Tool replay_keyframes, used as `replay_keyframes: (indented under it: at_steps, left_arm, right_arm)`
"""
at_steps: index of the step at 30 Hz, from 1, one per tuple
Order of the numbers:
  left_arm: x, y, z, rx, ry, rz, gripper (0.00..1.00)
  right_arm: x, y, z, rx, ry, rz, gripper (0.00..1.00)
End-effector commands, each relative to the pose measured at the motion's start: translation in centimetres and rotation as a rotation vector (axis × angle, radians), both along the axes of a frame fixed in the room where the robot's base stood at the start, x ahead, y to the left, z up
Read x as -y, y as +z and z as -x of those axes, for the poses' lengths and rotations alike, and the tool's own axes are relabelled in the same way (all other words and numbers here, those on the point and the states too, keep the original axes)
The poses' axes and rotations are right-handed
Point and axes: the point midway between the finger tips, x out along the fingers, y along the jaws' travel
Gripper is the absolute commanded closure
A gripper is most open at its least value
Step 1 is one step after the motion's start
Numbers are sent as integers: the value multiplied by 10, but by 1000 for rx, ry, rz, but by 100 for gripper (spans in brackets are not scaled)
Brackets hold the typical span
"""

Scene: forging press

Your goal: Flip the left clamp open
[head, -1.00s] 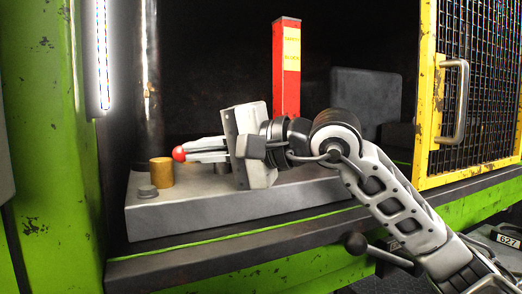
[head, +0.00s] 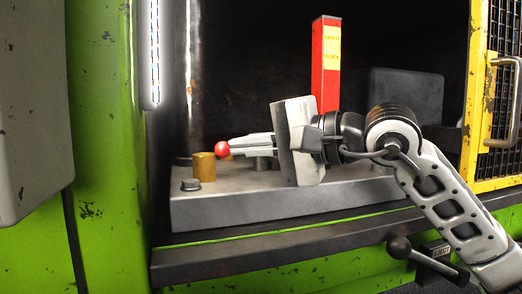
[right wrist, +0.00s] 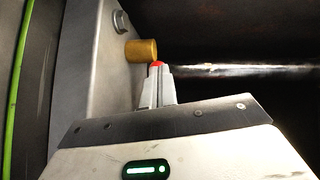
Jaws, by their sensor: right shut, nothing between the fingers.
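The clamp's red ball knob (head: 222,149) shows just left of my right fingertips, above the grey base plate (head: 260,209) inside the press. The rest of the clamp is mostly hidden behind my right gripper (head: 232,147), which points left, shut and empty. In the right wrist view the red knob (right wrist: 156,64) peeks out just past the tips of the closed fingers (right wrist: 157,76). I cannot tell whether they touch it. My left gripper is not in view.
A brass cylinder (head: 204,166) and a bolt (head: 190,184) stand on the plate left of the knob. A red safety block (head: 326,65) stands behind my wrist. The yellow mesh door (head: 480,90) is at the right, the green press frame (head: 105,140) at the left.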

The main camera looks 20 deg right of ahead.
Motion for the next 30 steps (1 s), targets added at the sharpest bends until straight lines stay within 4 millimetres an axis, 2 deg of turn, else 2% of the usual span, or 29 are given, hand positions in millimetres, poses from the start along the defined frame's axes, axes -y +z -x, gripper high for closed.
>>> replay_keyframes:
  at_steps: [2, 9, 15, 21, 30]
  left_arm:
    - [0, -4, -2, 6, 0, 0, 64]
    - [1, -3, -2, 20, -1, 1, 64]
    - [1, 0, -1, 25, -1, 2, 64]
    - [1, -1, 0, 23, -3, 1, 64]
    - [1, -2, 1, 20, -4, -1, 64]
  right_arm:
    - [9, 3, 11, 9, -1, 0, 100]
    - [-11, 13, 66, 13, 6, 5, 100]
    - [-23, 19, 95, 10, 6, 3, 100]
    - [-27, 20, 105, 6, 4, 2, 100]
    - [-27, 20, 106, 5, 4, 2, 100]
